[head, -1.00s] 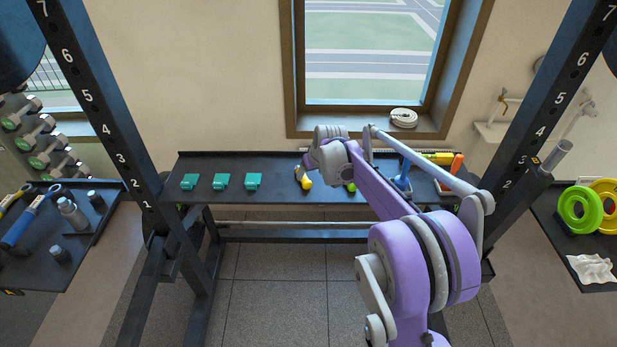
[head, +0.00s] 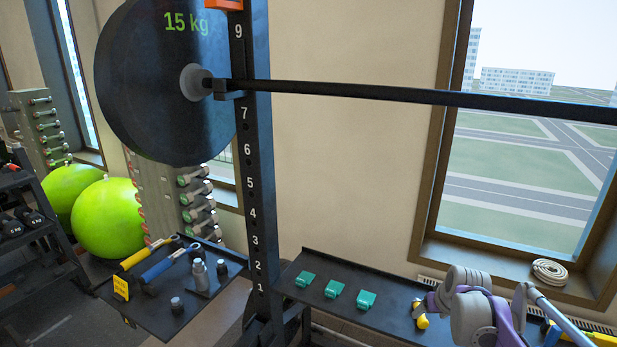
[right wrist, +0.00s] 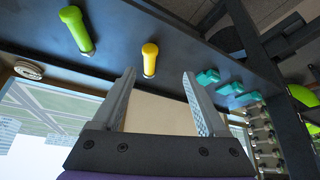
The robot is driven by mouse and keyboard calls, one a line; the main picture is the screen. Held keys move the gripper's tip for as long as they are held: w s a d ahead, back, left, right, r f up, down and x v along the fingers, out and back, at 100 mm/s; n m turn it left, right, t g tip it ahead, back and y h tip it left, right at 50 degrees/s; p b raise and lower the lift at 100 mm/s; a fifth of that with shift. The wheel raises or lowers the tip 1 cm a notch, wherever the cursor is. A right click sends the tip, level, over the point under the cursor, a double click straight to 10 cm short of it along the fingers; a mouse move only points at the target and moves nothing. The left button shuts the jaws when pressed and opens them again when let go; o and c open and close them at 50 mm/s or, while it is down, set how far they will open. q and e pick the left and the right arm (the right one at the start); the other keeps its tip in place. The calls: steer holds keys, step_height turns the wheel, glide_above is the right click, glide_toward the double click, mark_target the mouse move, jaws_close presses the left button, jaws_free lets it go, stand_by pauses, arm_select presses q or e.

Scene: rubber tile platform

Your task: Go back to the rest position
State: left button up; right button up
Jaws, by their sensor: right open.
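My right gripper (head: 432,303) shows at the lower right of the head view, above the dark bench shelf (head: 392,312) and close to a yellow-ended object (head: 422,321). In the right wrist view my right gripper (right wrist: 158,80) is open, with its two grey fingers apart and nothing between them. Beyond the fingers lie the yellow-ended object (right wrist: 150,60) and a green-ended one (right wrist: 77,29), both apart from the gripper. My left gripper is not in view.
Several teal blocks (head: 334,289) lie on the shelf. A rack post (head: 252,160) carries a barbell (head: 400,94) with a 15 kg plate (head: 150,85). A side tray (head: 170,312) holds tools and bottles. A white coil (head: 549,271) lies on the windowsill.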

steer(key=s+a+r+p, duration=0.2)
steer(key=s+a+r, duration=0.1)
steer(key=s+a, duration=1)
steer(key=s+a+f+p, duration=0.1)
steer(key=s+a+f, duration=0.1)
steer(key=s, duration=0.6)
steer(key=s+a+f+n+p, duration=0.1)
steer(key=s+a+f, duration=0.1)
steer(key=s, duration=0.6)
steer(key=shift+s+a+n+y, duration=0.25)
steer(key=shift+a+n+y, duration=0.05)
steer(key=shift+a+y, duration=0.15)
